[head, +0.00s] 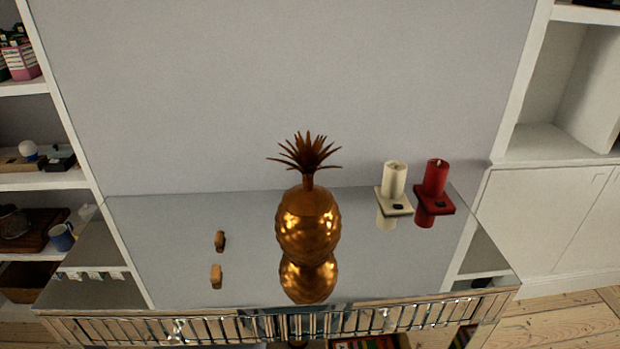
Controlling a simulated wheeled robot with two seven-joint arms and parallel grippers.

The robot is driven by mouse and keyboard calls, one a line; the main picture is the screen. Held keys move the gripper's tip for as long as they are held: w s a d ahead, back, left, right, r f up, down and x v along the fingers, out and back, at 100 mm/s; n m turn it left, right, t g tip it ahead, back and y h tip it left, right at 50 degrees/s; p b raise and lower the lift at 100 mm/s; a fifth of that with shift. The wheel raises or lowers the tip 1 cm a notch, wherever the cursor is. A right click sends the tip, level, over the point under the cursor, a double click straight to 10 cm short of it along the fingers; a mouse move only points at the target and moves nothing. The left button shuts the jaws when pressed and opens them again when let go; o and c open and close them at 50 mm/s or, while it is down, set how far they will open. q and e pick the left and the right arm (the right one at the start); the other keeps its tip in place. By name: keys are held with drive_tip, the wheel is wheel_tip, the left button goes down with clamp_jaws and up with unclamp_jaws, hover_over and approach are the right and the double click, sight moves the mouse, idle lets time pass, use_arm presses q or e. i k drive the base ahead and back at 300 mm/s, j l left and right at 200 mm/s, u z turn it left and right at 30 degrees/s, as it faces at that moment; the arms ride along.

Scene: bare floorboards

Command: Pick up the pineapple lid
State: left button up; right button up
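A golden pineapple (308,228) stands upright near the middle of a mirrored cabinet top (180,230), and its reflection shows below it. Its lid (307,155), a stem with a spiky crown of dark bronze leaves, sits on top of the body. The exact seam between lid and body cannot be made out. Neither my left nor my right gripper is in the head view.
A cream candle (395,178) and a red candle (435,178) stand on holders right of the pineapple. A wall is behind; white shelves (40,180) flank the left side. The surface around the pineapple is clear.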

sight(307, 199)
drive_tip(key=i+l, duration=0.1)
drive_tip(key=l, duration=0.6)
drive_tip(key=i+l+u, duration=0.1)
drive_tip(key=l, duration=1.25)
drive_tip(key=i+u, duration=0.05)
drive_tip(key=i, duration=0.05)
